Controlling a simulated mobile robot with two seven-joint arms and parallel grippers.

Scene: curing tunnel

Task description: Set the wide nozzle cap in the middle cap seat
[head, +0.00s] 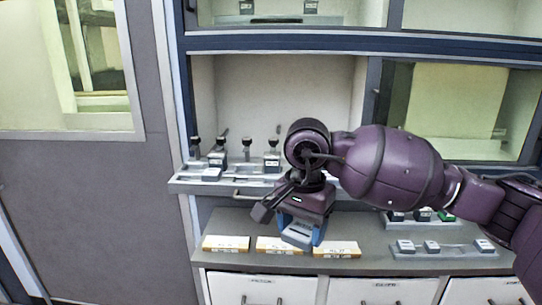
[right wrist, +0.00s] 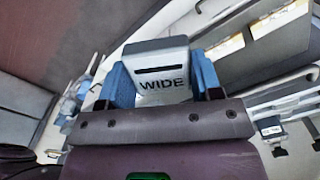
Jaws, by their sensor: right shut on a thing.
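The wide nozzle cap (right wrist: 160,72) is a light grey block marked WIDE with a dark slot. In the right wrist view it sits between the two blue fingers of my right gripper (right wrist: 163,88), which is shut on it. In the head view my right gripper (head: 298,234) points down over the front of the counter, and its body hides most of the cap. I cannot tell which place is the middle cap seat. My left gripper is not in view.
A shelf tray (head: 190,182) holds several dark-knobbed pieces. Yellow-edged cards (head: 226,243) lie along the counter (head: 375,265) front, above white drawers (head: 265,289). A grey rack (head: 460,254) with small grey blocks stands at right. My right arm hides part of the shelf.

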